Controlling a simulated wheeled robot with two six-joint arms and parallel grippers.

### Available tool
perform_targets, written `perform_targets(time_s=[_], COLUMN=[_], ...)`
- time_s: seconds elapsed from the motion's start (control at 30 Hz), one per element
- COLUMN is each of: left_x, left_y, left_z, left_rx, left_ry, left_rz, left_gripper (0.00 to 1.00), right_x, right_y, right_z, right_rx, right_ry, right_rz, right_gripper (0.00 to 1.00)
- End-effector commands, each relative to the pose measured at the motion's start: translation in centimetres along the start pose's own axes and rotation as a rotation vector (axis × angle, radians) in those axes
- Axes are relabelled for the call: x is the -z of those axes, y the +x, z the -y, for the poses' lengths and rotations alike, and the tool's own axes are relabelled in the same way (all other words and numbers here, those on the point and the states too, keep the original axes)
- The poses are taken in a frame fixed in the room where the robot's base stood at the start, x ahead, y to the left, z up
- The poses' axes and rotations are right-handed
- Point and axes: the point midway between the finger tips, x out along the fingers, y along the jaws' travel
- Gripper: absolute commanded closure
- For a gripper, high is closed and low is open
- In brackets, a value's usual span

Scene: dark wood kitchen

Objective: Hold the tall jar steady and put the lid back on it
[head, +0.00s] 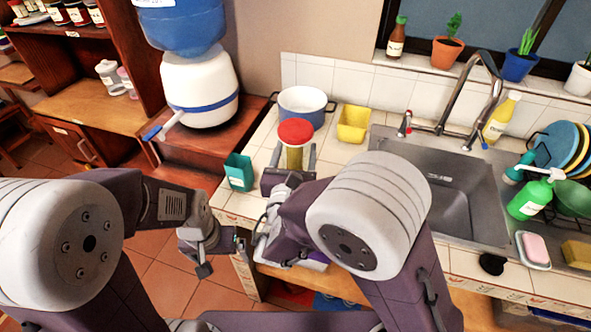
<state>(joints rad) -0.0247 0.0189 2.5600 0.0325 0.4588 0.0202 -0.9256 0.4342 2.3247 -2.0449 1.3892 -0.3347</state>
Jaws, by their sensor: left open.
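The tall jar (294,157) stands on the tiled counter, with a yellowish body. The round red lid (296,131) sits on top of its mouth; I cannot tell whether it is fully seated. My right gripper (293,157) reaches to the jar from the front, with one finger on each side of it. Small gaps show between the fingers and the jar, so it looks open around it. The jar's lower part is hidden by this gripper. My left gripper (223,256) is open and empty, low in front of the counter's left end.
A teal box (239,171) stands left of the jar. The sink (455,190) lies right. A water dispenser (198,88) stands at the back left.

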Motion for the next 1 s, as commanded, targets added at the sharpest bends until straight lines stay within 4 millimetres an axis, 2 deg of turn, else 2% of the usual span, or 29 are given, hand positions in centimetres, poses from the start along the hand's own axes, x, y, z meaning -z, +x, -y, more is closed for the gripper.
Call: perform_targets(time_s=[0.37,0.73,1.0], left_x=[0.0,0.1,0.1], left_y=[-0.1,-0.8,-0.8], left_z=[0.0,0.0,0.0], left_rx=[0.000,0.000,0.000], left_ry=[0.000,0.000,0.000], left_rz=[0.000,0.000,0.000], left_gripper=[0.00,0.00,0.00], right_x=[-0.6,-4.4,-6.3], right_y=[0.0,0.0,-1.1], right_z=[0.0,0.0,3.2], right_rx=[0.000,0.001,0.002], right_ry=[0.003,0.005,0.003], right_rz=[0.003,0.004,0.003], right_gripper=[1.00,1.00,1.00])
